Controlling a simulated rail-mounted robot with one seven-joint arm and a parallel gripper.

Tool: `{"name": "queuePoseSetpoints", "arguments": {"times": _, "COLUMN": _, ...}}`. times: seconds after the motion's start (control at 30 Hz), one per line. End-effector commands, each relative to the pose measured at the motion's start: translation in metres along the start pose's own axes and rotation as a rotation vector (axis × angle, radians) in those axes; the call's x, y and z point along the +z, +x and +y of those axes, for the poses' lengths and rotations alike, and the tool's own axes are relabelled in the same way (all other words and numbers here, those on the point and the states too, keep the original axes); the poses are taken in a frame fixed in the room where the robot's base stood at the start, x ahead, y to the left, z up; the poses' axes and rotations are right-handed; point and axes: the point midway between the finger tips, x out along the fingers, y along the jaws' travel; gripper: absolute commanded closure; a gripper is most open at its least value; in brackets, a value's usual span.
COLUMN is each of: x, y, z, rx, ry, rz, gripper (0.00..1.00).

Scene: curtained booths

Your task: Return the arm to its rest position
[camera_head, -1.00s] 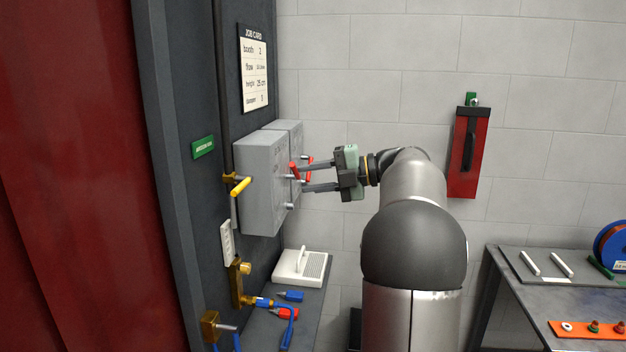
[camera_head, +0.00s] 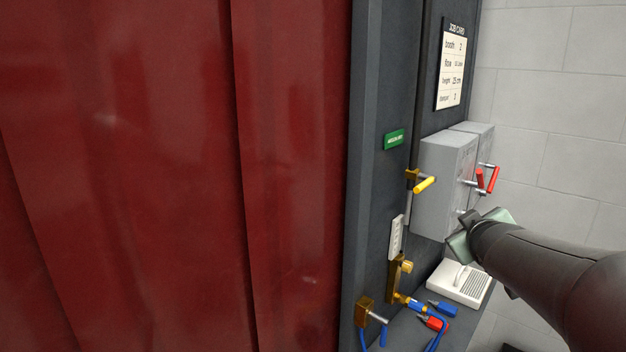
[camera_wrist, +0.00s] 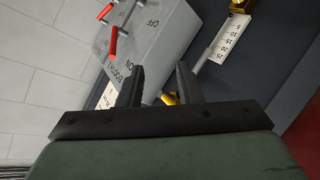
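My gripper (camera_head: 478,232) is below and in front of the grey switch boxes in the head view, with its fingertips hidden from that side. In the wrist view my gripper (camera_wrist: 159,72) has its two dark fingers apart, with nothing held between them. The grey box (camera_head: 445,185) carries red levers (camera_head: 493,179), and my gripper is clear of them. The wrist view shows the box face (camera_wrist: 155,40) with "ON" and "OFF" lettering and a red lever (camera_wrist: 113,42) beyond the fingers.
A yellow-handled valve (camera_head: 424,185) sticks out left of the box. A white scale strip (camera_wrist: 222,40) shows in the wrist view. A red curtain (camera_head: 180,180) fills the left.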

Motion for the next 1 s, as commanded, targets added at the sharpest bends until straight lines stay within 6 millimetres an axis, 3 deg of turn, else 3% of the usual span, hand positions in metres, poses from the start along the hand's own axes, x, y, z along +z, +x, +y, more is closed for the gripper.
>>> {"name": "queuePoseSetpoints", "arguments": {"times": 0.03, "x": 0.02, "y": -0.015, "z": -0.029, "rx": -0.047, "ry": 0.066, "rz": -0.099, "gripper": 0.68}}
{"name": "queuePoseSetpoints", "arguments": {"times": 0.2, "x": 0.092, "y": -0.076, "z": -0.12, "rx": -0.218, "ry": 0.242, "rz": -0.446, "gripper": 0.68}}
{"name": "queuePoseSetpoints", "arguments": {"times": 0.3, "x": 0.127, "y": -0.12, "z": -0.168, "rx": -0.322, "ry": 0.305, "rz": -0.631, "gripper": 0.68}}
{"name": "queuePoseSetpoints", "arguments": {"times": 0.43, "x": 0.159, "y": -0.173, "z": -0.214, "rx": -0.436, "ry": 0.356, "rz": -0.828, "gripper": 0.68}}
{"name": "queuePoseSetpoints", "arguments": {"times": 0.5, "x": 0.17, "y": -0.195, "z": -0.231, "rx": -0.482, "ry": 0.37, "rz": -0.904, "gripper": 0.68}}
{"name": "queuePoseSetpoints", "arguments": {"times": 0.63, "x": 0.181, "y": -0.22, "z": -0.247, "rx": -0.532, "ry": 0.383, "rz": -0.987, "gripper": 0.68}}
{"name": "queuePoseSetpoints", "arguments": {"times": 1.0, "x": 0.184, "y": -0.227, "z": -0.251, "rx": -0.544, "ry": 0.386, "rz": -1.01, "gripper": 0.68}}
